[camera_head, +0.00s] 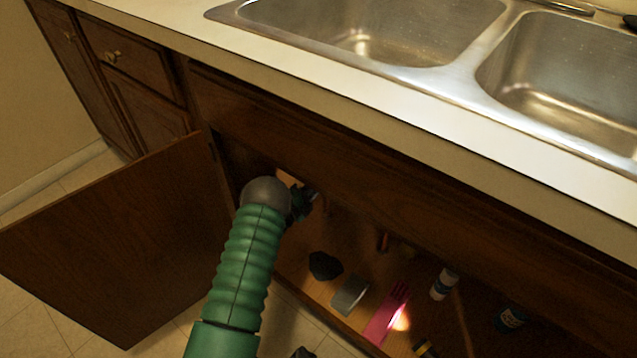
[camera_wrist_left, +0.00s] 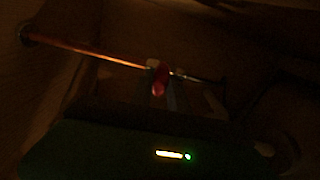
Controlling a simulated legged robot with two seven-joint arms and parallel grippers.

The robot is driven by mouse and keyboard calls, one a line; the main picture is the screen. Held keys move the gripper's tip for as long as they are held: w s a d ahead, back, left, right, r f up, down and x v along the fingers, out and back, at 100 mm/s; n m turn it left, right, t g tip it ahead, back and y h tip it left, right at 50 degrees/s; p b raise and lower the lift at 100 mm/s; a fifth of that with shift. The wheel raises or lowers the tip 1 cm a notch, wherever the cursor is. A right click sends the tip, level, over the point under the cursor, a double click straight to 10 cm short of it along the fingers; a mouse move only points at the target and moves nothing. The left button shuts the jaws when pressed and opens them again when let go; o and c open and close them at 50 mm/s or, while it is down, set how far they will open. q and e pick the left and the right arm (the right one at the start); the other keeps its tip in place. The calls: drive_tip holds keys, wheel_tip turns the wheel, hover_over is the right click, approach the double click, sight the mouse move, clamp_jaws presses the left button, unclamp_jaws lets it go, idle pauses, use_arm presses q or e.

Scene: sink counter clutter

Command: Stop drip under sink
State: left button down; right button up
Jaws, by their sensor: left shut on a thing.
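My left arm reaches through the open cabinet door under the sink. My left gripper (camera_head: 304,198) is deep inside at the back left, partly hidden by my own wrist. In the dark left wrist view, a copper pipe (camera_wrist_left: 92,52) runs from the wall to a valve with a small red handle (camera_wrist_left: 159,80). My left gripper (camera_wrist_left: 165,92) is shut on the red handle; its fingertips are hard to make out. No drip can be seen.
The open door (camera_head: 125,240) stands left of my arm. On the cabinet floor are a dark lump (camera_head: 324,266), a grey box (camera_head: 350,295), a pink object (camera_head: 387,315), a white bottle (camera_head: 443,284) and a dark blue-labelled container (camera_head: 510,319). The counter edge (camera_head: 330,95) overhangs the opening.

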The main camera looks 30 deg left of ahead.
use_arm(q)
drive_tip(key=shift+s+d+f+m, duration=0.15)
drive_tip(key=shift+d+f+m, duration=0.1)
drive_tip(key=shift+f+m, duration=0.15)
drive_tip(key=c, duration=1.3)
unclamp_jaws()
drive_tip(key=shift+c, duration=0.2)
drive_tip(key=shift+o, duration=0.4)
drive_tip(key=shift+a+r, duration=0.1)
drive_tip(key=shift+r, duration=0.05)
drive_tip(key=shift+r, duration=0.1)
drive_tip(key=s+p, duration=0.3)
drive_tip(key=s, duration=0.4)
drive_tip(key=shift+s+a, duration=0.15)
drive_tip(key=shift+a, duration=0.15)
drive_tip(key=shift+f, duration=0.2)
